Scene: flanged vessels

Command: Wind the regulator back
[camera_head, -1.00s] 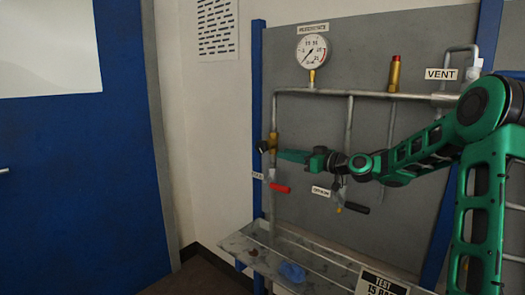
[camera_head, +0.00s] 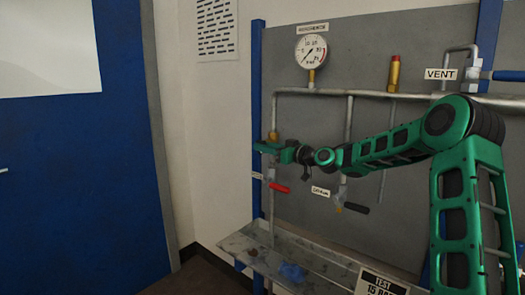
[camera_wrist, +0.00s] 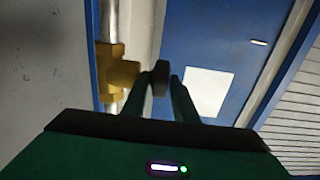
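The regulator's brass body (camera_head: 273,136) sits on the left upright pipe of the panel. It also shows in the wrist view (camera_wrist: 119,74), on the left. Its dark round knob (camera_wrist: 160,78) points sideways, and in the wrist view it lies between my two fingertips. My gripper (camera_head: 262,148) is at the regulator and covers the knob in the head view. In the wrist view my gripper (camera_wrist: 161,88) has its fingers apart, one on each side of the knob. Any gap is very narrow, and firm contact cannot be made out.
A red-handled valve (camera_head: 279,187) hangs just below my gripper. A black-handled valve (camera_head: 356,208) is to its right. A round gauge (camera_head: 311,51) sits above. A shelf (camera_head: 325,265) runs below the panel. A blue door (camera_head: 80,190) is at the left.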

